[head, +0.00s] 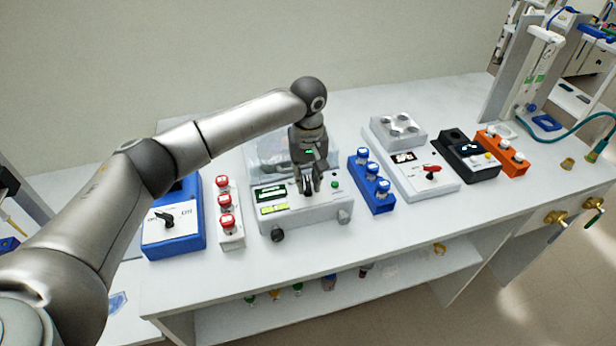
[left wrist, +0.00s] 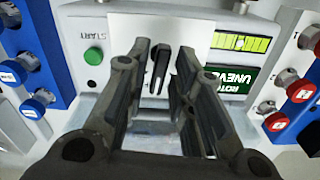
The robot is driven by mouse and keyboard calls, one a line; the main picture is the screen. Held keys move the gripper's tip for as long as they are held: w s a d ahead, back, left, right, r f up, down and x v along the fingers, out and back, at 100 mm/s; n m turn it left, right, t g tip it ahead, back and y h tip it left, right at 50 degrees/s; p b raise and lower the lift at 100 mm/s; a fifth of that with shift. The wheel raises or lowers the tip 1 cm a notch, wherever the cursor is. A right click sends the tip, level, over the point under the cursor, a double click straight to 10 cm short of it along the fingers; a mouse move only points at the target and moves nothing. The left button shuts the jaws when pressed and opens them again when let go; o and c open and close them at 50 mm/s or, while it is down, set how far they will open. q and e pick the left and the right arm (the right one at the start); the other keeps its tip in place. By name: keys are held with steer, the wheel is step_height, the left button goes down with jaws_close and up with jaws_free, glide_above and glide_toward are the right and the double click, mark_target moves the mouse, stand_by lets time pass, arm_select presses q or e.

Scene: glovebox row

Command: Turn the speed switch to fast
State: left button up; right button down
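My left gripper (head: 309,186) reaches down over the front panel of the grey-white middle machine (head: 310,217). In the left wrist view a slim black lever knob (left wrist: 158,68) stands on a white plate of that machine. The open fingers lie on either side of it, with gaps visible on both sides. The knob's label is not readable, and the gripper hides the knob in the head view. Beside it are a green START button (left wrist: 93,56) and a lit display (left wrist: 231,80) reading in part "ROTO" and "UNEVE". My right gripper is not in view.
A blue box with a black switch (head: 166,217) and a red-capped vial rack (head: 229,223) stand left. The bench front (head: 420,215) is clear.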

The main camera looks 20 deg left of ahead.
mark_target(308, 182)
arm_select(q)
steer(key=shift+o, duration=0.2)
step_height(308, 182, up, 12)
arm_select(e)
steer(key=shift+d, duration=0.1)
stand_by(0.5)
